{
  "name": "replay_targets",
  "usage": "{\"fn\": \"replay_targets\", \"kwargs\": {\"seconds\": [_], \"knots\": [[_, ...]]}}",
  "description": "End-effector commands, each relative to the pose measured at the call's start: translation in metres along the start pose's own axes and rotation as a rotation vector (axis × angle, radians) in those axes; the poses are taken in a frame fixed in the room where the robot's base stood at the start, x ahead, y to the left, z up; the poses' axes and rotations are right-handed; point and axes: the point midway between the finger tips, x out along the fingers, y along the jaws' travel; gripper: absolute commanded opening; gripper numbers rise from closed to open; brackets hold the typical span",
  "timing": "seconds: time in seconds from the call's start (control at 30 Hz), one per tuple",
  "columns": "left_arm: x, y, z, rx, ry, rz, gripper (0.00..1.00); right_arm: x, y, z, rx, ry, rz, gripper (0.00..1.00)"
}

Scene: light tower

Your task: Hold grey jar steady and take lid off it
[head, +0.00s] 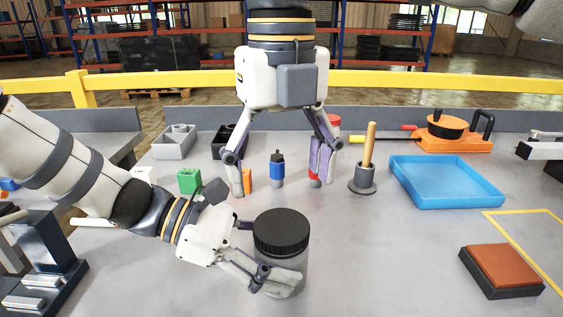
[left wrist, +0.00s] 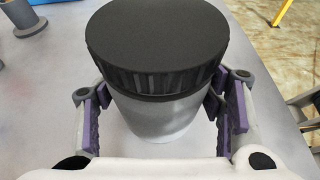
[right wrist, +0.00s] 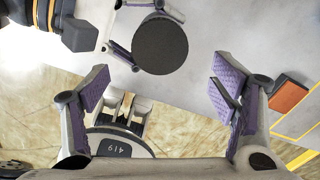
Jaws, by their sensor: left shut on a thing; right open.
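The grey jar (head: 288,272) stands upright near the front middle of the table, with its black ribbed lid (head: 281,232) on top. My left gripper (head: 277,277) is shut on the jar's body below the lid; in the left wrist view its purple pads (left wrist: 160,112) press both sides of the jar (left wrist: 160,125). My right gripper (head: 282,185) is open and empty, pointing down behind the jar and higher up. In the right wrist view the lid (right wrist: 160,44) shows from above, beyond the open fingers (right wrist: 165,90).
A blue bottle (head: 277,168) stands beyond the jar, seen between my right fingers. A green block (head: 189,181), an orange block (head: 247,180) and a peg stand (head: 364,180) are near. A blue tray (head: 445,182) and a red-brown pad (head: 500,268) lie to the right.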

Motion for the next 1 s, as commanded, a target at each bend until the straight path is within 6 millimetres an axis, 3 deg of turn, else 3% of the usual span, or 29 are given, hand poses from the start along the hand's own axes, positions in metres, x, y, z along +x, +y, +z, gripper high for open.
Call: {"fn": "replay_targets", "kwargs": {"seconds": [0.3,0.67,0.77,0.9,1.0], "knots": [[0.0,0.0,-0.001,-0.001,0.001,0.0,0.0,0.059,0.0,0.0,-0.002,0.003,0.001,0.79],[0.0,0.0,-0.001,-0.001,0.002,0.0,0.0,0.071,0.0,0.0,-0.003,0.001,0.001,0.79],[0.0,0.0,-0.001,-0.001,0.002,-0.001,0.0,0.071,0.0,0.0,-0.004,0.001,0.001,0.61],[0.0,0.0,-0.001,-0.001,0.002,-0.001,0.0,0.071,0.0,0.0,-0.004,0.001,0.001,0.29],[0.0,0.0,-0.001,-0.001,0.002,-0.001,0.0,0.071,0.0,0.0,-0.004,0.001,0.0,0.28]]}}
